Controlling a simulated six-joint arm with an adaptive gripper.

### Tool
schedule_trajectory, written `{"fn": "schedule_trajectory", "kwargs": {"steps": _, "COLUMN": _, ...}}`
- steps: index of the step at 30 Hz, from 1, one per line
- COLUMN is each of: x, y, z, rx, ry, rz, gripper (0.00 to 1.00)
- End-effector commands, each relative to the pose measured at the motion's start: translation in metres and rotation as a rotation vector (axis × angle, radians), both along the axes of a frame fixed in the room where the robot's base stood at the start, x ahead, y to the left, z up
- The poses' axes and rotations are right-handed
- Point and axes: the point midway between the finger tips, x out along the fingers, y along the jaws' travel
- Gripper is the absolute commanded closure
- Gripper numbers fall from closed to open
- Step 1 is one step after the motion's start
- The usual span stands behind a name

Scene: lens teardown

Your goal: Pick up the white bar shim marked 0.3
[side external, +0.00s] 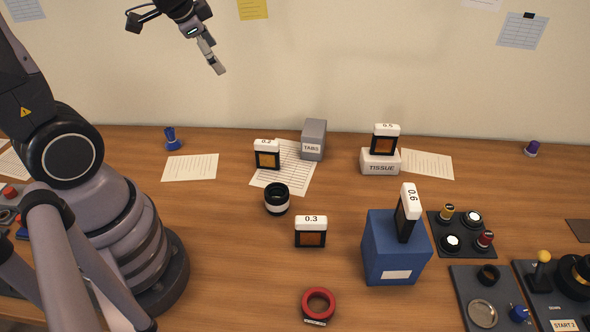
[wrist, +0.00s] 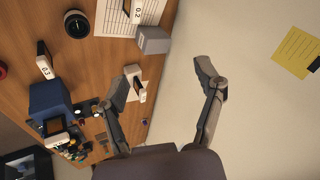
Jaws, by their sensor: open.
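The white bar shim marked 0.3 (side external: 311,219) stands upright on the wooden table in the side external view, left of the blue block, with a dark frame and an orange-brown window under its white bar. In the wrist view it shows small at the left (wrist: 44,66). My gripper (side external: 219,70) is high above the table in front of the back wall, far from the shim. In the wrist view my gripper (wrist: 172,88) has its two fingers spread apart with nothing held between them.
A black lens ring (side external: 277,206) and red ring (side external: 319,301) are near 0.3.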

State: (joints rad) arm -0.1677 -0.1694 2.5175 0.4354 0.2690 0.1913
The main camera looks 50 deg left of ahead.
Motion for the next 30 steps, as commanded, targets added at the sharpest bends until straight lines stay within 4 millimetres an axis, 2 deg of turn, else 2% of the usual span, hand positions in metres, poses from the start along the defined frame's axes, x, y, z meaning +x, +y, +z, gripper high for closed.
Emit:
{"fn": "schedule_trajectory", "kwargs": {"steps": 1, "x": 0.013, "y": 0.006, "z": -0.024, "rx": 0.021, "ry": 0.031, "rz": -0.069, "gripper": 0.32}}
{"fn": "schedule_trajectory", "kwargs": {"steps": 3, "x": 0.029, "y": 0.009, "z": -0.053, "rx": 0.036, "ry": 0.049, "rz": -0.185, "gripper": 0.32}}
{"fn": "schedule_trajectory", "kwargs": {"steps": 7, "x": 0.045, "y": 0.002, "z": -0.112, "rx": -0.002, "ry": 0.068, "rz": -0.41, "gripper": 0.32}}
{"fn": "schedule_trajectory", "kwargs": {"steps": 11, "x": 0.042, "y": -0.019, "z": -0.169, "rx": -0.127, "ry": 0.051, "rz": -0.619, "gripper": 0.32}}
{"fn": "schedule_trajectory", "kwargs": {"steps": 15, "x": 0.021, "y": -0.056, "z": -0.215, "rx": -0.341, "ry": -0.029, "rz": -0.795, "gripper": 0.32}}
{"fn": "schedule_trajectory", "kwargs": {"steps": 18, "x": 0.002, "y": -0.083, "z": -0.232, "rx": -0.51, "ry": -0.117, "rz": -0.868, "gripper": 0.32}}
{"fn": "schedule_trajectory", "kwargs": {"steps": 21, "x": -0.013, "y": -0.103, "z": -0.235, "rx": -0.653, "ry": -0.208, "rz": -0.895, "gripper": 0.32}}
{"fn": "schedule_trajectory", "kwargs": {"steps": 25, "x": -0.025, "y": -0.117, "z": -0.233, "rx": -0.77, "ry": -0.295, "rz": -0.899, "gripper": 0.32}}
{"fn": "schedule_trajectory", "kwargs": {"steps": 30, "x": -0.025, "y": -0.129, "z": -0.233, "rx": -0.813, "ry": -0.33, "rz": -0.901, "gripper": 0.32}}
